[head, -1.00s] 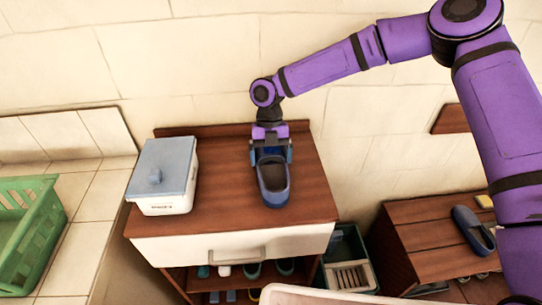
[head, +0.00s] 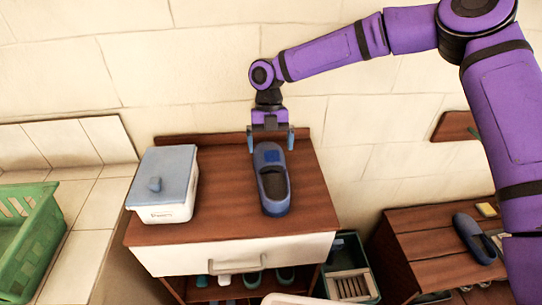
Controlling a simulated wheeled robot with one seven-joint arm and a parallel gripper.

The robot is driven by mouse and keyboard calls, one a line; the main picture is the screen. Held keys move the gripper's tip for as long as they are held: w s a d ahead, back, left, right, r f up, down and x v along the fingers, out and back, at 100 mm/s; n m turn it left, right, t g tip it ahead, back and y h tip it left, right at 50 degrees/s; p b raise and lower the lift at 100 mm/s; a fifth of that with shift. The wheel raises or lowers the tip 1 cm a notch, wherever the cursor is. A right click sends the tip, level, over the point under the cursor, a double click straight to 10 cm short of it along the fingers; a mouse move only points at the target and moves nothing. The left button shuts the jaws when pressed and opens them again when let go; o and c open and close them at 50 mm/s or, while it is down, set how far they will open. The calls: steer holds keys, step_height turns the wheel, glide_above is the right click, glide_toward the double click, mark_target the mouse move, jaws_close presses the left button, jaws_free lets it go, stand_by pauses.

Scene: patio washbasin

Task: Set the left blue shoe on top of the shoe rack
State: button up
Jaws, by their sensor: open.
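A blue shoe (head: 272,185) with a dark opening lies on the wooden top of the shoe rack (head: 215,216), toe toward the back wall. My gripper (head: 271,140) is above and behind its far end, fingers spread on either side and empty. The fingers look clear of the shoe. A second blue shoe (head: 474,238) sits on a low wooden bench at the right.
A white box with a grey-blue lid (head: 163,185) stands on the rack's left side. A drawer (head: 232,253) and shelves with shoes are below. A dark green crate (head: 347,270) and a low bench (head: 425,240) stand right. A green basket (head: 25,235) is left.

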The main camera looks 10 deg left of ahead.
steer(key=shift+w+r, duration=0.2)
steer(key=shift+r, duration=0.35)
steer(key=shift+d+r, duration=0.2)
steer(key=shift+r, duration=0.05)
steer(key=s+d+r+m+t+h, duration=0.15)
steer(key=s+d+r+m, duration=0.25)
steer(key=d+r+m, duration=0.7)
steer(key=s+d+r+m+t, duration=0.35)
steer(key=d+r+m, duration=0.6)
steer(key=d, duration=0.35)
steer(key=s+d+r+m+t+y, duration=0.1)
steer(key=s+d+r+m+t, duration=0.1)
steer(key=s+d+m, duration=0.5)
steer(key=s+d+r+m+t+y, duration=0.1)
steer(key=s+d+r+m, duration=0.3)
steer(key=s+d+m, duration=0.4)
steer(key=shift+s+d+r+m+t, duration=0.2)
steer(key=shift+s+m+t, duration=0.6)
steer(key=shift+s+m, duration=1.05)
